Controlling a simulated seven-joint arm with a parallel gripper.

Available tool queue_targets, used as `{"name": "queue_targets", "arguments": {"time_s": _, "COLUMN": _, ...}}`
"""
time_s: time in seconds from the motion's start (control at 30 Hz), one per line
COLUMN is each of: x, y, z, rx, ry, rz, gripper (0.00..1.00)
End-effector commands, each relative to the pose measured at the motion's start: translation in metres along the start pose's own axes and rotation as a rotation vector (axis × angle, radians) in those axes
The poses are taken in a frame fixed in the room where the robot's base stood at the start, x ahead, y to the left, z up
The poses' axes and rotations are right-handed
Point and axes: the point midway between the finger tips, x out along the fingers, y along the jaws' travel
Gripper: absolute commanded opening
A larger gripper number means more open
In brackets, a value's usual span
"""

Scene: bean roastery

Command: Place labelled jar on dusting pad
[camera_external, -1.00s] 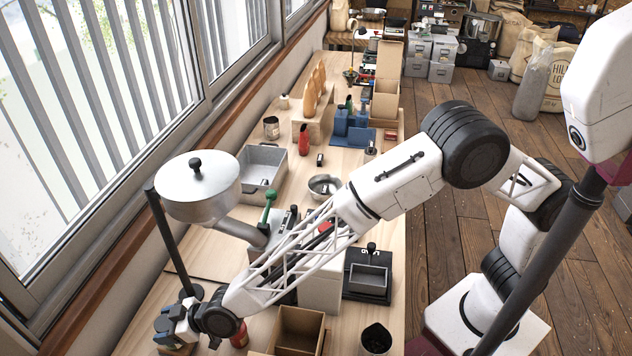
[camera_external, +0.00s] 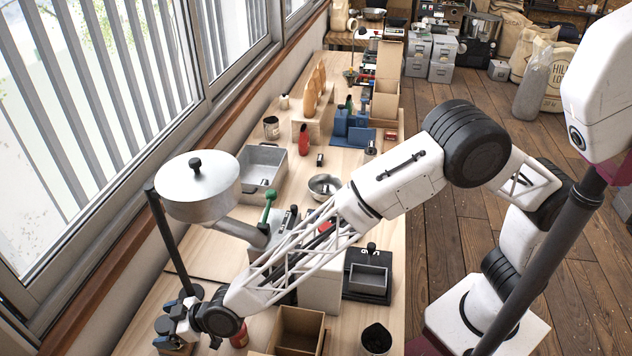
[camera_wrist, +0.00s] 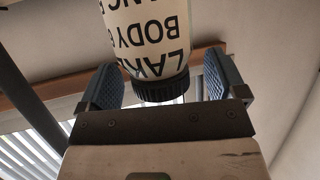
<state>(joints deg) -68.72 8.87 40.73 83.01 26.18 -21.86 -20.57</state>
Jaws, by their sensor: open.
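The labelled jar (camera_wrist: 147,40) fills the top middle of the wrist view. It has a pale label with dark upside-down lettering, including "BODY", and a dark ribbed end (camera_wrist: 162,90) towards my gripper. My gripper (camera_wrist: 165,82) is open, with a blue ridged pad on either side of the jar. A gap shows at the right pad; whether the left pad touches cannot be told. In the external view my gripper (camera_external: 172,325) is low at the near left of the bench, by the window side. The jar cannot be made out there. I cannot identify the dusting pad with certainty.
A metal hopper (camera_external: 198,190) on a dark post stands just beyond my gripper. A red object (camera_external: 239,337) is close to its right. An open cardboard box (camera_external: 298,330) and a dark cup (camera_external: 376,339) stand further right. A grey tray (camera_external: 264,160) lies farther back.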

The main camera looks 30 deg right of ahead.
Motion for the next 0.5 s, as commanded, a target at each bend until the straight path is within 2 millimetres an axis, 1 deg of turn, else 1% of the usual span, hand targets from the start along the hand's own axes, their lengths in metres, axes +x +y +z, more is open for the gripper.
{"name": "queue_targets", "arguments": {"time_s": 0.27, "x": -0.023, "y": 0.0, "z": 0.0, "rx": 0.0, "ry": 0.0, "rz": -0.001, "gripper": 0.9}}
{"name": "queue_targets", "arguments": {"time_s": 0.5, "x": -0.049, "y": 0.0, "z": 0.0, "rx": 0.0, "ry": 0.0, "rz": -0.001, "gripper": 0.9}}
